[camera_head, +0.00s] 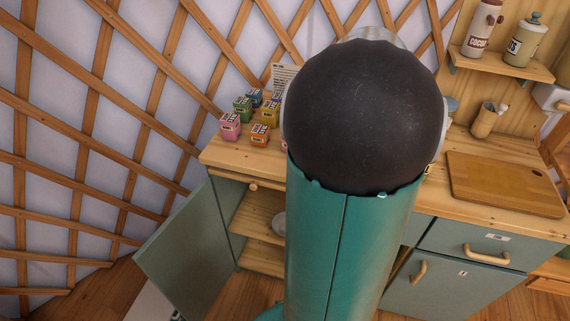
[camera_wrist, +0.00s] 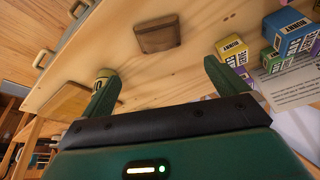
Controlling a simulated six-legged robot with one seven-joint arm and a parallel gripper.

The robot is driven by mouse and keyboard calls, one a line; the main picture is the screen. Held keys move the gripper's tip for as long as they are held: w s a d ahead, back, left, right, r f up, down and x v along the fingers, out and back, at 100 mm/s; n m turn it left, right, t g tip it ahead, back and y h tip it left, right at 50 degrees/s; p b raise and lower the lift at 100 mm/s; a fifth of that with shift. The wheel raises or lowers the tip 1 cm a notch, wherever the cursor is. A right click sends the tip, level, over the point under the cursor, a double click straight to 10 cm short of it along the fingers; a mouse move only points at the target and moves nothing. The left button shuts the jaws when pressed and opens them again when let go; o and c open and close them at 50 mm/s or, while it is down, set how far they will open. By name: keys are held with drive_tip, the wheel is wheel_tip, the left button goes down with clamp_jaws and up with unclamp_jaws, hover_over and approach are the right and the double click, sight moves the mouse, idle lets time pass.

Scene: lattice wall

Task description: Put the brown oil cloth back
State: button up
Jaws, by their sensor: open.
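In the wrist view a small brown, flat, rectangular piece (camera_wrist: 157,36) lies on the wooden counter top; it looks like the folded brown oil cloth. My gripper (camera_wrist: 161,72) is open, with its two green fingers apart and nothing between them. The brown piece lies beyond the fingertips, roughly in line with the gap, and is not touched. In the head view my own arm covers the middle of the counter, and neither the gripper nor the brown piece shows there.
Several small coloured boxes (camera_head: 260,134) stand on the counter's left end, near the right finger in the wrist view. A cutting board (camera_head: 505,183) lies at the right. A green cabinet door (camera_head: 185,250) hangs open at the lower left. A shelf (camera_head: 505,65) holds two canisters.

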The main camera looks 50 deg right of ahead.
drive_tip(key=w+a+r+n+t+y, duration=0.1)
drive_tip(key=w+a+r+n+t, duration=0.3)
drive_tip(key=a, duration=0.9)
drive_tip(key=w+a+r+n+y, duration=0.15)
drive_tip(key=w+a+n, duration=0.4)
drive_tip(key=a, duration=0.75)
drive_tip(key=s+a+n, duration=0.2)
drive_tip(key=a+n, duration=0.2)
drive_tip(key=a, duration=0.5)
drive_tip(key=s+a+n+t+y, duration=0.1)
drive_tip(key=s+a+n, duration=0.2)
drive_tip(key=a, duration=0.7)
drive_tip(key=shift+a+r+n, duration=0.15)
drive_tip(key=shift+n, duration=0.2)
